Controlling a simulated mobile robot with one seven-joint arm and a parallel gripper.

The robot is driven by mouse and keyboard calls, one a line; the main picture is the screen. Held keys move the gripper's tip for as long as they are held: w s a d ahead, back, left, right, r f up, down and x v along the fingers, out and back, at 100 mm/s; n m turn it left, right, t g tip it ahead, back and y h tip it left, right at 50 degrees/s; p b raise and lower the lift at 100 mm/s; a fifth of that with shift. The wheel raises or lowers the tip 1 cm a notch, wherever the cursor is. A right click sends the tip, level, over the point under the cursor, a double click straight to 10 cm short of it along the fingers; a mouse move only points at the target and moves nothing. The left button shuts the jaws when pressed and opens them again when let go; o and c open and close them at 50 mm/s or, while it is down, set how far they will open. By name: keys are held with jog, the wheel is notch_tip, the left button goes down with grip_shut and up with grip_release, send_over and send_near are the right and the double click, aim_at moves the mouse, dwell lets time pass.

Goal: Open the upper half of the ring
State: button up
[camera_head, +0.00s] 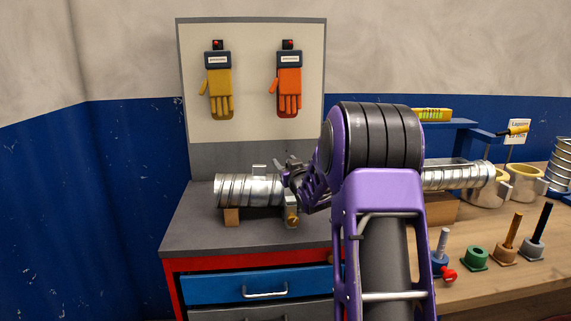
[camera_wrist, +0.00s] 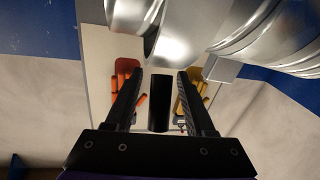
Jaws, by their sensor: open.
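The silver ring (camera_wrist: 178,42) fills the top of the wrist view; in the head view a metal part of it (camera_head: 291,202) shows around the spiral duct (camera_head: 238,190), with a brass knob (camera_head: 293,217) at its front. My gripper (camera_wrist: 161,73) is open at the ring, its fingers pointing at it. A short black bar (camera_wrist: 158,104) stands between the two fingers, with a visible gap on each side. In the head view my gripper (camera_head: 292,174) is at the duct's right end; my arm hides most of the ring.
The duct's left part rests on a wooden block (camera_head: 231,216) on the grey bench (camera_head: 190,235). A board with a yellow glove (camera_head: 219,93) and an orange glove (camera_head: 289,92) stands behind. Another duct (camera_head: 458,176) and several pegs stand on the wooden table (camera_head: 500,280) at right.

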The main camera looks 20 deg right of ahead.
grip_shut()
dwell(1.4)
